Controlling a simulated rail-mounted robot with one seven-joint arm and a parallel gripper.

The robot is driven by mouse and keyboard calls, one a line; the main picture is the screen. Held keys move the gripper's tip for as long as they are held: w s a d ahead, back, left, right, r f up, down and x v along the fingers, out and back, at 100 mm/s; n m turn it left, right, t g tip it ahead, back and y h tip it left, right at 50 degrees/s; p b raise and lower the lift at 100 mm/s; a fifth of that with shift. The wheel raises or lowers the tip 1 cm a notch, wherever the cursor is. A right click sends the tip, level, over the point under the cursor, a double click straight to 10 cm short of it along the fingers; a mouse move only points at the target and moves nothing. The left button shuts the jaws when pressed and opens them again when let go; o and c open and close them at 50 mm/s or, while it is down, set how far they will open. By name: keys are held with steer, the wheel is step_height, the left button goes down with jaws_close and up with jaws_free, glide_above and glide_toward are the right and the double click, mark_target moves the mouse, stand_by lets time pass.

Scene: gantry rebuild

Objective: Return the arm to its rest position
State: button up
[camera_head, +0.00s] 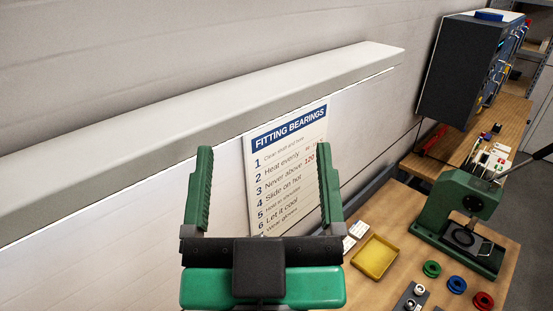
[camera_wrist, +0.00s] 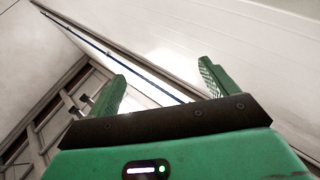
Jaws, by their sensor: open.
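My gripper (camera_head: 263,190) is in the lower middle of the head view, raised in front of the wall. Its two green fingers are spread wide with nothing between them. In the head view the fingers overlap the edges of a sign headed "FITTING BEARINGS" (camera_head: 290,140) on the wall behind. The wrist view shows the same open fingers (camera_wrist: 165,85), tilted, against a pale wall and a dark blue strip.
A wooden bench (camera_head: 400,215) at the lower right holds a yellow tray (camera_head: 375,258), a green press (camera_head: 460,215), and green (camera_head: 432,268), blue (camera_head: 456,284) and red (camera_head: 483,300) rings. A pale ledge (camera_head: 200,125) runs along the wall. A dark cabinet (camera_head: 460,68) stands at upper right.

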steer(key=shift+m+t+h, duration=0.4)
steer(key=shift+t, duration=0.4)
steer(key=s+r, duration=0.1)
steer(key=s+d+r, duration=0.1)
steer(key=r, duration=0.2)
steer(key=shift+s+d, duration=0.3)
steer(key=shift+s, duration=0.1)
step_height(320, 180, up, 8)
steer(key=p, duration=0.8)
step_height(320, 180, down, 36)
steer(key=b, duration=3.5)
steer(key=shift+b, duration=0.35)
steer(key=shift+o, duration=0.4)
